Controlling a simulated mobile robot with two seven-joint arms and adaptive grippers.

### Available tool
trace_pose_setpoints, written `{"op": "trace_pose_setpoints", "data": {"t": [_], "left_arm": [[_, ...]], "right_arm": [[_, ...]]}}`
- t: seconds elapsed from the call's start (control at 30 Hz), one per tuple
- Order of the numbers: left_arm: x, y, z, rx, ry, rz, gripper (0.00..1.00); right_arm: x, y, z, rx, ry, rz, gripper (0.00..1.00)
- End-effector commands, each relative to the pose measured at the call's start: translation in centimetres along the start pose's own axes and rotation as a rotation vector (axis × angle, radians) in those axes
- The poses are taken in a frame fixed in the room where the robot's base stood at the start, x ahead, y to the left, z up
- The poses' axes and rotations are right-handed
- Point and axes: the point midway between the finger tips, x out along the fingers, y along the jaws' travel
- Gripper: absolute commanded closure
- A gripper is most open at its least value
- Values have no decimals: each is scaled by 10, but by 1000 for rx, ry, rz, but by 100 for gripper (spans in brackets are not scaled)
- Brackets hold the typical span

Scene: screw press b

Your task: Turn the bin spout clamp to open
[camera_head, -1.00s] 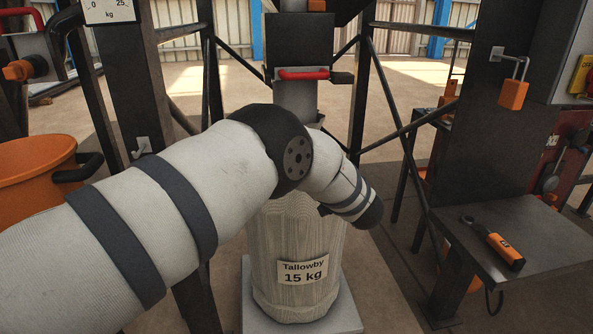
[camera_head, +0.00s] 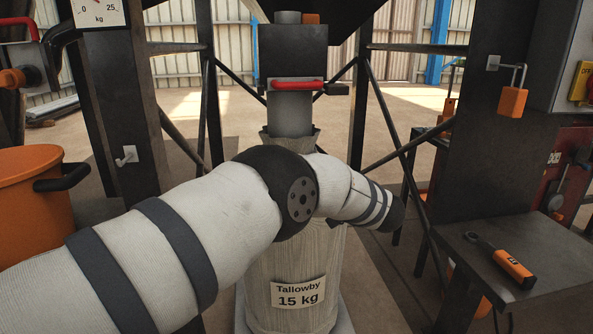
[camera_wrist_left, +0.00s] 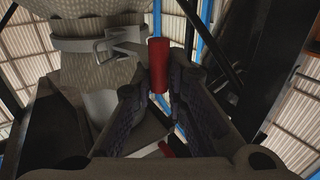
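In the left wrist view a pale metal strap clamp (camera_wrist_left: 95,45) runs round the woven sack neck, with a buckle and a lever ending in a red handle (camera_wrist_left: 158,66). My left gripper (camera_wrist_left: 160,75) is open, one finger on each side of the red handle's line; I cannot tell whether either touches it. In the head view my left arm crosses in front of the sack (camera_head: 290,265), labelled "Tallowby 15 kg", and hides the clamp; its gripper is hidden too. The grey spout (camera_head: 290,112) enters the sack top. My right gripper is not in view.
A red-handled bar (camera_head: 297,85) crosses the spout's dark box. Dark frame posts and braces stand on both sides. An orange bin (camera_head: 30,205) is at left. A dark shelf (camera_head: 560,250) at right holds an orange-handled tool (camera_head: 505,265). An orange padlock (camera_head: 513,102) hangs above.

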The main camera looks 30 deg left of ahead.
Motion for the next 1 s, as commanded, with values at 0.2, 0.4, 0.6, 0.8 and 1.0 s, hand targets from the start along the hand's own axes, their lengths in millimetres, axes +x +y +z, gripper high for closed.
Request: {"op": "trace_pose_setpoints", "data": {"t": [0.2, 0.4, 0.6, 0.8, 1.0], "left_arm": [[-3, 0, 11, 13, -20, 6, 67], [-1, 0, 7, 8, -13, 3, 67], [-19, 1, 5, 7, -11, 6, 67], [-74, 1, 6, 9, -12, 8, 67], [-113, 1, 6, 8, -13, 6, 67]], "right_arm": [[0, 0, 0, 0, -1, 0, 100], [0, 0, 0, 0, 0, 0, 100], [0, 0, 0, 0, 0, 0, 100], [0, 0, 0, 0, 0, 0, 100], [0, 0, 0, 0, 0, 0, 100]]}}
